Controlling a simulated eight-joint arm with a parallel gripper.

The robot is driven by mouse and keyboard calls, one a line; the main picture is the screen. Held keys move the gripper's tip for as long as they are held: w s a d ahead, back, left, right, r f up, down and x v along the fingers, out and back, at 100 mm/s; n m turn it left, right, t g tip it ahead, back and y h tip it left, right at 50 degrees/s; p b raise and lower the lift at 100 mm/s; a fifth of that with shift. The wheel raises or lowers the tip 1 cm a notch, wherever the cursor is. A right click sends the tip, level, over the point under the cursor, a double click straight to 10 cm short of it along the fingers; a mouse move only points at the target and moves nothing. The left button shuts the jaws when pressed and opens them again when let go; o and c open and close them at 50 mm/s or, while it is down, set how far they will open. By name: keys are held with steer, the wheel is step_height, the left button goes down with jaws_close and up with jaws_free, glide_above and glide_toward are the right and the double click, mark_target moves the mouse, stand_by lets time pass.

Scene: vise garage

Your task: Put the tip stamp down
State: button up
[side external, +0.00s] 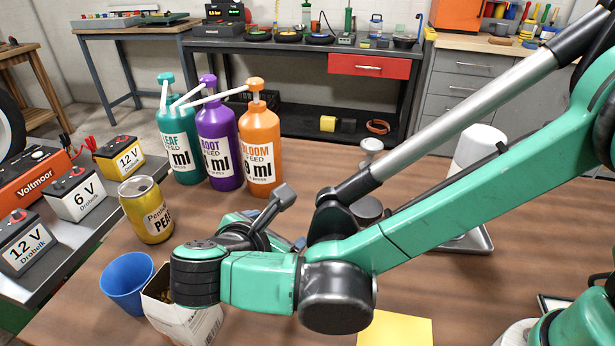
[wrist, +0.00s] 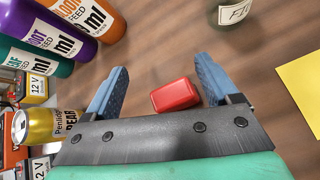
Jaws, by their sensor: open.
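A small red block (wrist: 175,95), which may be the tip stamp, shows in the wrist view on or just above the brown wooden table. It lies between the two blue fingers of my gripper (wrist: 160,92). The fingers are spread wide, with clear gaps on both sides of the block. I cannot tell whether its underside touches the table. In the side external view my arm hides the block and most of the gripper; only bits of blue finger show behind the wrist.
Teal, purple and orange pump bottles (side external: 259,145) stand behind. A yellow can (side external: 146,210), blue cup (side external: 127,283) and open carton (side external: 200,322) stand left of my wrist. A labelled jar (wrist: 232,12) is beyond the fingers. A yellow sheet (side external: 396,329) lies in front.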

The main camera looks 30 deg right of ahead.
steer(key=d+r+m+y, duration=0.1)
steer(key=d+m+y, duration=0.1)
steer(key=d+m, duration=0.2)
steer(key=s+d+r+m+g+y, duration=0.1)
steer(key=d+r+m+y, duration=0.1)
steer(key=d+m, duration=0.3)
steer(key=d+r+m+g+y, duration=0.1)
steer(key=d+m, duration=0.3)
steer(key=d, duration=0.2)
steer(key=shift+s+d+r+m+y, duration=0.2)
steer(key=shift+s+r+m+y, duration=0.1)
steer(key=shift+s+y, duration=0.1)
steer(key=s+d+m, duration=0.1)
steer(key=m, duration=0.2)
steer(key=s+d+m+t+y, duration=0.1)
steer(key=d+m, duration=0.1)
steer(key=m, duration=0.1)
steer(key=s+d+m+t+y, duration=0.1)
steer(key=m, duration=0.2)
steer(key=shift+s+d, duration=0.25)
steer(key=shift+s, duration=0.1)
